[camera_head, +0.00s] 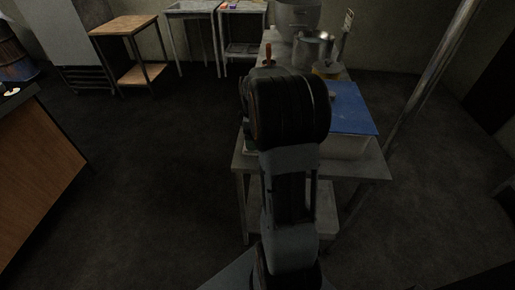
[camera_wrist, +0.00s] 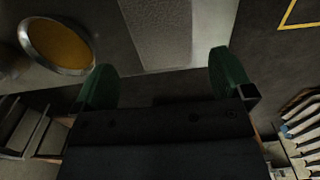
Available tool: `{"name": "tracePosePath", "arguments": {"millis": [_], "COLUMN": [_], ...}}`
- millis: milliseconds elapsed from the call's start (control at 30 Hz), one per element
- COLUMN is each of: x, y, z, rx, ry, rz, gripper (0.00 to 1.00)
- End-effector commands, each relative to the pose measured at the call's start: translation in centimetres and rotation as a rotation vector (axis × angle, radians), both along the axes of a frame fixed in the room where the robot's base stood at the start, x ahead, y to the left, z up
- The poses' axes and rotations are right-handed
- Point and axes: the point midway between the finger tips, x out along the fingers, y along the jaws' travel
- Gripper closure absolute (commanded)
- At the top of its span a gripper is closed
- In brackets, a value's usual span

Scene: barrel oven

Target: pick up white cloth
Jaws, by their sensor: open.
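In the wrist view, a pale, textured, flat patch (camera_wrist: 158,32) lies beyond and between my fingertips; it may be the white cloth, but I cannot tell for sure. My gripper (camera_wrist: 163,62) shows two green fingers set wide apart, with nothing held between them. The patch appears apart from the fingers. In the head view, my arm stands over the metal table (camera_head: 375,171) and hides part of its top. I cannot make out a white cloth there, and my fingers are hidden.
A white box with a blue lid (camera_head: 350,110) sits right of my arm. Metal pots (camera_head: 312,48) stand behind. A round container with orange contents (camera_wrist: 58,42) is left of my fingers. A wooden counter (camera_head: 35,150) stands at left; the floor between is clear.

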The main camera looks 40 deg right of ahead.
Motion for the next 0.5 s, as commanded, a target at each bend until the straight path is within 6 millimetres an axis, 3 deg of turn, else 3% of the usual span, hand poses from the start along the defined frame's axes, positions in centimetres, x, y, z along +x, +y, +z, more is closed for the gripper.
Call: {"name": "tracePosePath", "arguments": {"millis": [300, 500], "x": [0.1, 0.1], "y": [0.3, 0.3], "z": [-4.0, -5.1], "rx": [0.001, 0.001], "ry": [0.003, 0.001], "rz": [-0.001, -0.001], "gripper": [0.01, 0.01]}}
